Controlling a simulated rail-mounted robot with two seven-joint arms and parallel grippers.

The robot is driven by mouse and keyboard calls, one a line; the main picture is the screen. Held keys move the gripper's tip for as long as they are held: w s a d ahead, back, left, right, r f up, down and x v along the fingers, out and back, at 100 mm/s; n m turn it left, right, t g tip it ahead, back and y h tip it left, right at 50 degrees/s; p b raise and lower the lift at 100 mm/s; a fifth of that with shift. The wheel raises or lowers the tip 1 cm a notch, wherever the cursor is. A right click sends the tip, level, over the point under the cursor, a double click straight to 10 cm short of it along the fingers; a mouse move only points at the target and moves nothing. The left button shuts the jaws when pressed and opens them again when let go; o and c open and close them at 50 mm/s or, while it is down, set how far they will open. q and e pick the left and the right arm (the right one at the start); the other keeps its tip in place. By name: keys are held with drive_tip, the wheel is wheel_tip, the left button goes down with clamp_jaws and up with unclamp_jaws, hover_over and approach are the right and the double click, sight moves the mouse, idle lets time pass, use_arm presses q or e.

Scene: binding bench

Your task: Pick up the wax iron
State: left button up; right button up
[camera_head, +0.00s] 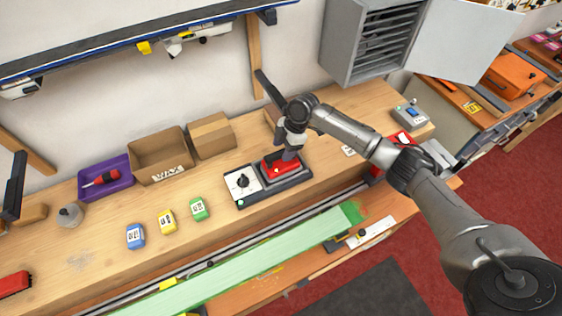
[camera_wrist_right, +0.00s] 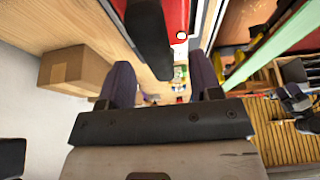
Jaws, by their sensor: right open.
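The wax iron (camera_head: 281,165) has a red body and sits on a dark base beside a pale panel with a black knob (camera_head: 243,182). My right gripper (camera_head: 287,154) is directly above the iron, pointing down. In the right wrist view, part of the red body (camera_wrist_right: 176,14) and a dark, handle-like piece (camera_wrist_right: 149,42) show just beyond and between the spread fingers (camera_wrist_right: 163,82). The right jaws are open; whether they touch the iron I cannot tell. The gripper hides part of the iron in the head view. My left gripper is not in view.
An open cardboard box (camera_head: 158,172), a closed box (camera_head: 211,136) and a purple tray (camera_head: 82,186) stand along the back left. Blue (camera_head: 136,236), yellow (camera_head: 167,221) and green (camera_head: 198,209) blocks lie in front. A long green board (camera_head: 240,261) runs along the bench front.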

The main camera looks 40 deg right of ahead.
sight(281, 152)
drive_tip(key=shift+p+x, duration=0.4)
drive_tip(key=shift+x, duration=1.65)
drive_tip(key=shift+w, duration=0.1)
drive_tip(key=shift+c, duration=0.3)
clamp_jaws()
drive_tip(key=shift+r, duration=0.15)
